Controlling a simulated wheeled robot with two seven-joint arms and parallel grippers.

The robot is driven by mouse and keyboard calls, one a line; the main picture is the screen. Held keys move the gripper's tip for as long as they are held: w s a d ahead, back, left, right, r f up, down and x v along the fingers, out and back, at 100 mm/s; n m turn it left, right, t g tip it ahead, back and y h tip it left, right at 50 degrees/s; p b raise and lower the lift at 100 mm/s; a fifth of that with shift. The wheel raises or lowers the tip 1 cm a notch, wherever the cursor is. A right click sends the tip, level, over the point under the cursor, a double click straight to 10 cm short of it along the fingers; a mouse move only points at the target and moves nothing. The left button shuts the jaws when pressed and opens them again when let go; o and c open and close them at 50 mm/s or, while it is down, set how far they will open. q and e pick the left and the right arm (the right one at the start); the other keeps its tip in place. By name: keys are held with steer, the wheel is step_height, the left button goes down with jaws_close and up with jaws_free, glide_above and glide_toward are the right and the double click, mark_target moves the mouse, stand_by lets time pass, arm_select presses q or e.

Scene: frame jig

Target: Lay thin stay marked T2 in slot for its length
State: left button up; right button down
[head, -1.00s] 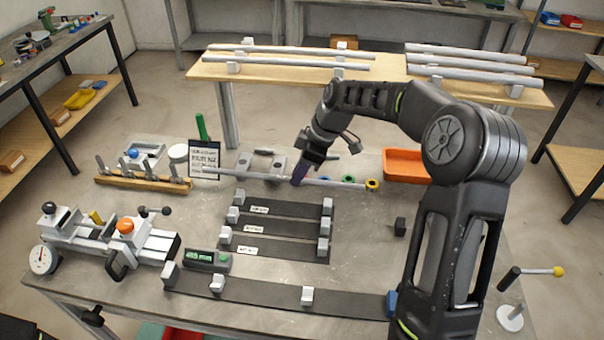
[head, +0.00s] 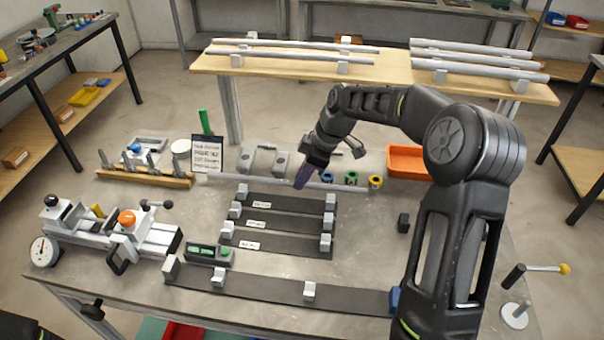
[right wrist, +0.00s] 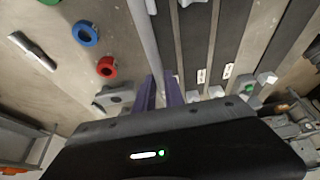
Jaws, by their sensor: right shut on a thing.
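A thin light-grey stay (head: 240,181) is held crosswise above the bench, just behind the short slots. My right gripper (head: 301,180), with purple fingers, is shut on it near its middle. In the right wrist view the stay (right wrist: 145,45) runs up from between the fingers (right wrist: 162,95). Three short dark slot strips with grey end blocks lie in front: the back one (head: 295,203), the middle one (head: 295,222) and the front one (head: 295,244). Each has a white label, too small to read. A longer dark strip (head: 260,288) lies nearest the front edge. My left gripper is out of view.
Blue, green and yellow rings (head: 351,178) stand behind the stay's right end. A grey fixture (head: 263,160), a dark sign (head: 207,153) and an orange tray (head: 407,161) are behind. A measuring device (head: 120,235) sits left. A small black block (head: 403,223) stands right of the slots.

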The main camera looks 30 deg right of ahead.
steer(key=shift+f+b, duration=1.15)
steer(key=shift+f, duration=0.65)
steer(key=c, duration=1.3)
jaws_free()
steer(key=shift+c, duration=0.2)
steer(key=shift+r, duration=0.1)
steer(key=shift+b+v, duration=0.7)
steer(key=shift+v, duration=3.15)
